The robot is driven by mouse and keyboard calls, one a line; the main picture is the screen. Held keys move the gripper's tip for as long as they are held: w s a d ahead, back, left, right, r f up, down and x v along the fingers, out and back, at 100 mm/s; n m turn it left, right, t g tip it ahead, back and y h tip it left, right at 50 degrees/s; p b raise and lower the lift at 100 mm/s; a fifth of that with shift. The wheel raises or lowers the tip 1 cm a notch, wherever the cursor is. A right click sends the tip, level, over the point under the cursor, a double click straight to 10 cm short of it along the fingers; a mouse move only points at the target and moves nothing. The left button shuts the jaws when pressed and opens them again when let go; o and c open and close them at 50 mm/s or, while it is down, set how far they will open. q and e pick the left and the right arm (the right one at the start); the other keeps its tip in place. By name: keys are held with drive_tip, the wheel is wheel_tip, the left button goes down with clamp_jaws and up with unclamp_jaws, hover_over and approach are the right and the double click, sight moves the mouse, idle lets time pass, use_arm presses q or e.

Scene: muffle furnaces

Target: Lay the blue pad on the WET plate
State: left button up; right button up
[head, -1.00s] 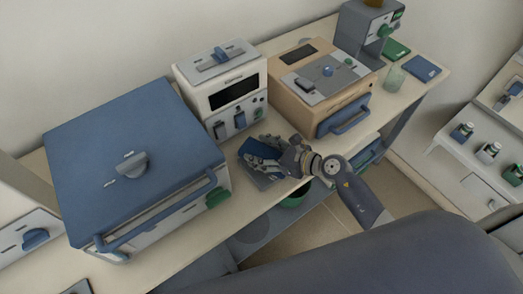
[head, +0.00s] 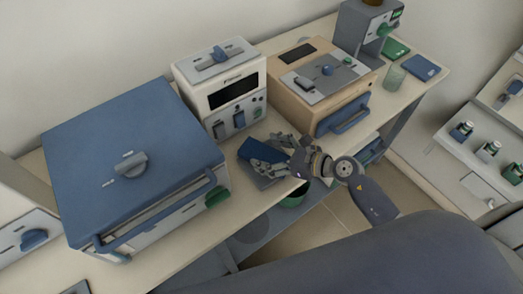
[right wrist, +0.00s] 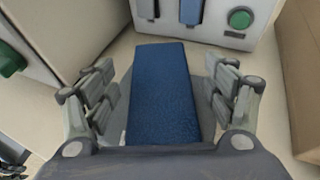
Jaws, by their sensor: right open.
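The blue pad (head: 258,150) lies flat at the bench's front, before the small white furnace. In the right wrist view the pad (right wrist: 163,95) runs lengthwise between my fingers. A grey plate (head: 264,181) shows under and beside the pad; its edge also shows in the right wrist view (right wrist: 119,112). I cannot read a WET label on it. My right gripper (head: 277,147) is open, with its fingers spread on both sides of the pad (right wrist: 162,80) and gaps between them and the pad. My left gripper is not in view.
A large blue-topped furnace (head: 90,150) stands left, the white furnace (head: 215,75) behind the pad, and a tan furnace (head: 285,75) to the right. A glass beaker (head: 395,77), a green pad (head: 397,48) and another blue pad (head: 425,66) are at the far right.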

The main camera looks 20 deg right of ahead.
drive_tip(key=b+v, duration=0.1)
drive_tip(key=v, duration=0.7)
drive_tip(key=shift+f, duration=0.1)
drive_tip(key=shift+s+d+r, duration=0.35)
drive_tip(key=shift+r, duration=0.05)
